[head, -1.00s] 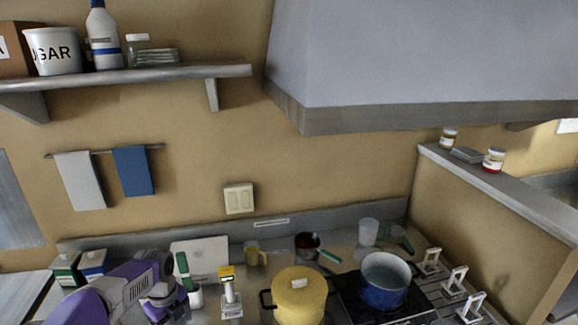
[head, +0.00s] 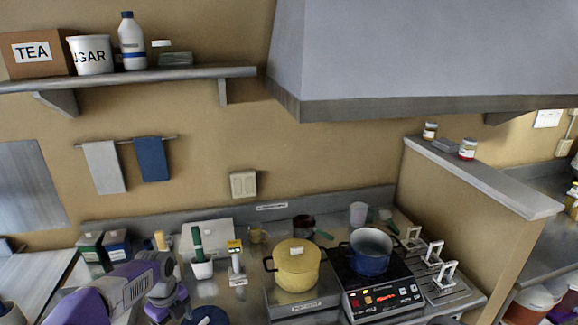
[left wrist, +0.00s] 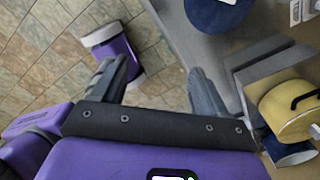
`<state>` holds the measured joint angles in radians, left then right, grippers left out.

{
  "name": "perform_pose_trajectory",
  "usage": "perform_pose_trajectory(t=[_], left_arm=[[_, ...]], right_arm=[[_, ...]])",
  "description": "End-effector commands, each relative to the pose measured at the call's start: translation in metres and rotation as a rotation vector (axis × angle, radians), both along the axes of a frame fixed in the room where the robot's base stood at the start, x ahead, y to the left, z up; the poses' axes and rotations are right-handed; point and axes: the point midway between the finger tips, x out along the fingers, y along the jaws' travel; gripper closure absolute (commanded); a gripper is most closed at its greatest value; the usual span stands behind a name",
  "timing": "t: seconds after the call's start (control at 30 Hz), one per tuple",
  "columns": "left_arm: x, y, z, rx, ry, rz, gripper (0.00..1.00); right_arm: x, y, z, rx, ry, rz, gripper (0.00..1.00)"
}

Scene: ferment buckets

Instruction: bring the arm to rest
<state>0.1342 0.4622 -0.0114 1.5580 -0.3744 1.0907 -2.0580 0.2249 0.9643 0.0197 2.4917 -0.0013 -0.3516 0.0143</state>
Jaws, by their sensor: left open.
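My left arm comes in from the lower left of the head view, with its purple and grey wrist (head: 165,295) low over the front of the counter. In the left wrist view my left gripper (left wrist: 160,88) is open, its two dark fingers apart with nothing between them. Tiled floor and the counter's grey front edge lie below the fingers. My right gripper is in neither view.
A dark blue round thing (left wrist: 217,12) lies near the counter edge.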

Motion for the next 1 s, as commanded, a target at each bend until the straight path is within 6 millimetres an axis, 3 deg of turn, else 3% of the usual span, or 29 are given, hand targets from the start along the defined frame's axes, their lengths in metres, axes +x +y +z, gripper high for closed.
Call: perform_pose_trajectory(t=[0.03,0.27,0.47,0.57,0.7,0.8,1.0], left_arm=[[-0.002,-0.008,-0.023,-0.018,0.012,0.039,0.26],[-0.009,-0.04,-0.09,-0.091,0.022,0.27,0.26],[-0.027,-0.077,-0.164,-0.171,0.057,0.558,0.26],[-0.048,-0.102,-0.214,-0.22,0.1,0.781,0.26],[-0.09,-0.14,-0.283,-0.275,0.187,1.17,0.26],[-0.125,-0.161,-0.324,-0.291,0.256,1.463,0.26],[-0.189,-0.188,-0.374,-0.274,0.365,1.978,0.26]], right_arm=[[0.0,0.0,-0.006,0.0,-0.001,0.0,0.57],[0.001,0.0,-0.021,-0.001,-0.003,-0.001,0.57],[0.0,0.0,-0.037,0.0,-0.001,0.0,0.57],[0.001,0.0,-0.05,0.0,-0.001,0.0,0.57],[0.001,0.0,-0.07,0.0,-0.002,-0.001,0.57],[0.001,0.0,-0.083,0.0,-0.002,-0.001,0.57],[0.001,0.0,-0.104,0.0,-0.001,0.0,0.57]])
